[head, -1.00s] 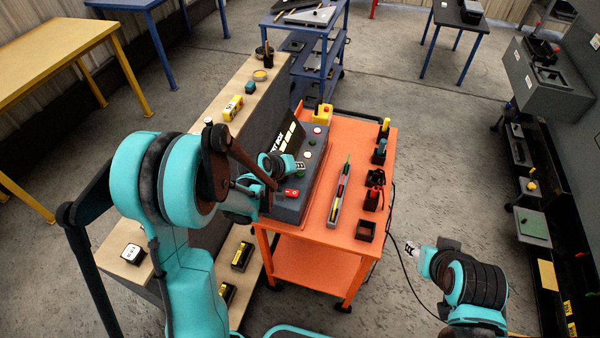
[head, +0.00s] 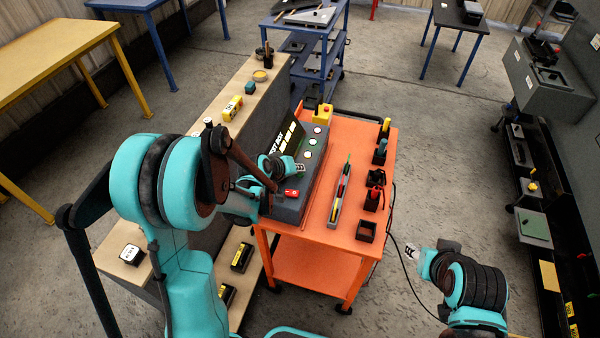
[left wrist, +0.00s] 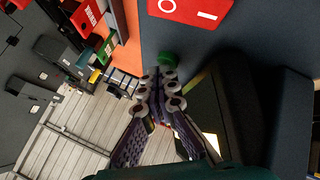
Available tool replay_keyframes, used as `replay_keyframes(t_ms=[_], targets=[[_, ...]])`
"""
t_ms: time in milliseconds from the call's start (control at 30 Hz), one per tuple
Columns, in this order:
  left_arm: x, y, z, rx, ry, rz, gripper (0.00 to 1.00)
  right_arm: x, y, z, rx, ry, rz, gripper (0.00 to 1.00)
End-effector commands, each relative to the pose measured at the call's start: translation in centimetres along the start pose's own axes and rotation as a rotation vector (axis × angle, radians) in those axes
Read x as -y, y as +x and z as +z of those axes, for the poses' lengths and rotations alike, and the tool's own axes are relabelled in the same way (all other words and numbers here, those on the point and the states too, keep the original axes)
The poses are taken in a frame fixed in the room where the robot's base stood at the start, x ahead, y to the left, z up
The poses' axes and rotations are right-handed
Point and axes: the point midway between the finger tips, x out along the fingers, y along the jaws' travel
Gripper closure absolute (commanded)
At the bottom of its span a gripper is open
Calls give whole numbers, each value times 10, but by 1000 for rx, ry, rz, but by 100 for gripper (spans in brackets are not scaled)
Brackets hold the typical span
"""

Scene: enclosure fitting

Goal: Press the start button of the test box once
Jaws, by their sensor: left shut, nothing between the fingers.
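The dark grey test box (head: 289,211) stands on the orange cart, its sloped panel carrying a row of round lamps or buttons and a red rocker switch (head: 291,193). The switch also shows at the top of the left wrist view (left wrist: 190,8). My left gripper (head: 300,168) is shut and empty, low over the panel. In the left wrist view its tips (left wrist: 158,76) are at the green button (left wrist: 168,60) and partly cover it; I cannot tell if they touch. A lamp (head: 312,142) glows green. My right gripper (head: 410,250) is off the cart's right side; its opening is unclear.
A yellow box with a red knob (head: 323,113) stands behind the test box. A wooden-topped bench (head: 262,90) adjoins the left.

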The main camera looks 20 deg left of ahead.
Motion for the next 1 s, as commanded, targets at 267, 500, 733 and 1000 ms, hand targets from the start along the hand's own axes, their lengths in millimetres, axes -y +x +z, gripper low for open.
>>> replay_keyframes(t_ms=[267, 500, 733, 1000], targets=[[-1, -2, -1, 1, 0, 0, 100, 0, -2, -1, 0, 0, 0, 60], [-8, -10, -8, 1, 0, 0, 100, 0, -9, -6, 0, 0, 0, 60], [-9, -12, -9, 0, 0, 0, 100, 0, -9, -7, 0, 0, 0, 60], [-11, -15, -11, 0, 0, 0, 100, 0, -12, -9, 0, 0, 0, 60]])
